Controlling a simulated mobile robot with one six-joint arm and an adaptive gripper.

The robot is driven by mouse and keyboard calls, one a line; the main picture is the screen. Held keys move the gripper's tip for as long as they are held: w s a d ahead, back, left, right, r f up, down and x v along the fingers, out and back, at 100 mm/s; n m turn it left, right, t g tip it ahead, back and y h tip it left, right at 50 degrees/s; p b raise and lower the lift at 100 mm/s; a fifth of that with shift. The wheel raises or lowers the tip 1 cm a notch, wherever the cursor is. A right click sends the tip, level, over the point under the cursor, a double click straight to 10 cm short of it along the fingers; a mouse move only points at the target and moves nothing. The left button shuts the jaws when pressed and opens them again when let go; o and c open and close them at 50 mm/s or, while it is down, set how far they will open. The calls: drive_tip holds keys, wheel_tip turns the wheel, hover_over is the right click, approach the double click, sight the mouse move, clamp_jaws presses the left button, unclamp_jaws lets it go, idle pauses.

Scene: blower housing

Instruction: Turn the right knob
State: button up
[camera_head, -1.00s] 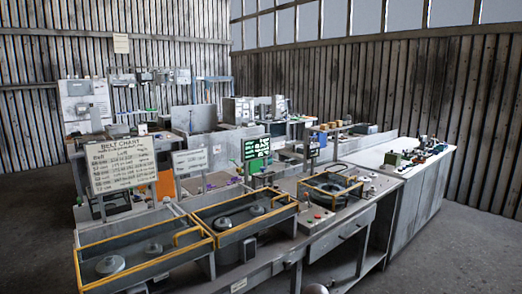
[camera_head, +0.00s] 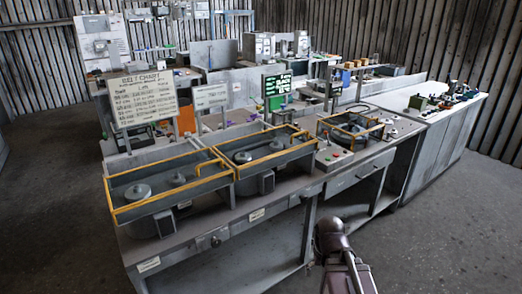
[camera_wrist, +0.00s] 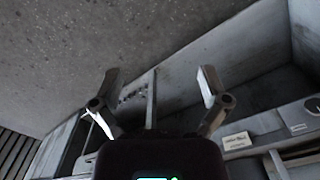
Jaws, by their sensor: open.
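My gripper (camera_wrist: 160,88) is open and empty in the wrist view, its two fingers spread wide over the floor and a grey bench structure. In the head view part of my arm shows at the bottom, right of centre, in front of the bench; the fingertips cannot be made out there. A small round knob-like part (camera_head: 214,240) sits on the front of the long grey workbench (camera_head: 270,211). Small round controls (camera_head: 392,132) lie on the bench top at the right. I cannot tell which of these is the right knob. Nothing touches them.
Two yellow-railed trays (camera_head: 118,215) (camera_head: 240,186) with round grey parts stand on the bench. A button box (camera_head: 332,157) and a yellow-framed unit (camera_head: 350,126) are to their right. A belt chart sign (camera_head: 144,98) stands behind. Floor (camera_head: 440,235) at the right front is clear.

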drive_tip(key=w+a+f+n+t+y+b, duration=0.1)
drive_tip(key=w+a+f+t+y+b, duration=0.2)
drive_tip(key=w+f+b, duration=0.5)
drive_tip(key=m+t+y+b, duration=0.3)
drive_tip(key=t+y+b, duration=0.7)
drive_tip(key=b, duration=0.8)
approach(306, 199)
drive_tip(key=s+t+h, duration=0.2)
drive_tip(key=s, duration=0.2)
drive_tip(key=shift+w+d+r, duration=0.1)
drive_tip(key=shift+d, duration=0.25)
drive_tip(key=shift+w, duration=0.1)
drive_tip(key=x, duration=1.3)
drive_tip(key=shift+w+a+f, duration=0.25)
drive_tip(key=shift+f, duration=0.05)
